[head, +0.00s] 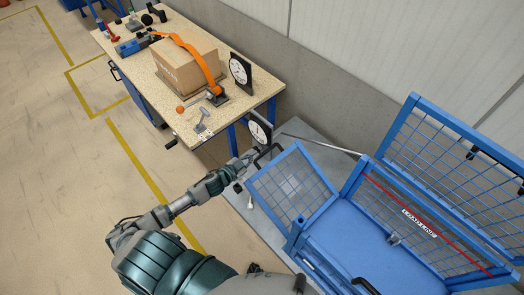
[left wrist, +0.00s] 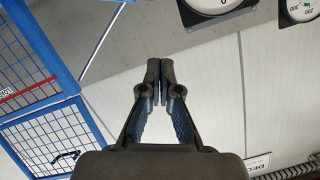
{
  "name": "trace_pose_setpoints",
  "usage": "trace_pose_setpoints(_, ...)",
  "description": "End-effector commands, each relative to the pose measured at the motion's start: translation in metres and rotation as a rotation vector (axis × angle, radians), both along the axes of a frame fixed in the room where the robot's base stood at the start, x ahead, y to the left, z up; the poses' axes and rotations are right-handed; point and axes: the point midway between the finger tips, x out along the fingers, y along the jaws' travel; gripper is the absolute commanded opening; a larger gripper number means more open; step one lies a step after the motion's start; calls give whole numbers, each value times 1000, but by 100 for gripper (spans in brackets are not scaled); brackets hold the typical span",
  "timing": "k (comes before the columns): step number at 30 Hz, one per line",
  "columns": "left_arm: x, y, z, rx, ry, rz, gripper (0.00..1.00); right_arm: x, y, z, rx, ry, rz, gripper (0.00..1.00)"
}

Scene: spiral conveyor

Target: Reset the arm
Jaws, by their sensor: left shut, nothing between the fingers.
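My left arm (head: 185,203) reaches out from the bottom left toward the workbench's near right end. Its gripper (head: 268,154) is beside the blue mesh cart and just below a round white gauge (head: 258,130). In the left wrist view, the two dark fingers (left wrist: 160,82) meet at their tips with nothing between them, so the gripper is shut and empty. My right gripper is in neither view.
The blue mesh cart (head: 350,230) fills the lower right, close to my gripper. A workbench (head: 178,122) holds a cardboard box (head: 185,68), an orange strap and tools. Another gauge (head: 240,72) stands by its edge. Open floor (head: 60,180) lies left.

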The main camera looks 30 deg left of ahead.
Motion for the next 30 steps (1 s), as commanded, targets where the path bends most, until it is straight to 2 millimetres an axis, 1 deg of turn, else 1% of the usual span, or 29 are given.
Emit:
trace_pose_setpoints(4,-5,0,2,2,0,0,0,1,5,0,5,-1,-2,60)
trace_pose_setpoints(10,-6,-4,3,3,1,2,0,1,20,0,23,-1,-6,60)
trace_pose_setpoints(12,-10,-9,-1,-4,18,25,0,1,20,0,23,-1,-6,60)
trace_pose_setpoints(14,-18,-16,-8,-13,53,67,0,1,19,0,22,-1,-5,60)
trace_pose_setpoints(17,-47,-31,-25,-33,169,180,0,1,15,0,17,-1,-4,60)
trace_pose_setpoints(18,-63,-38,-34,-41,237,229,0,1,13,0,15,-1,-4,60)
trace_pose_setpoints(20,-88,-45,-44,-45,341,290,0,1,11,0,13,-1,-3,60)
trace_pose_setpoints(21,-104,-50,-49,-46,405,319,0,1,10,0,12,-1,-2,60)
trace_pose_setpoints(24,-141,-60,-59,-49,549,366,0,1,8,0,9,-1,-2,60)
trace_pose_setpoints(30,-203,-79,-65,-53,780,399,0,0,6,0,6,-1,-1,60)
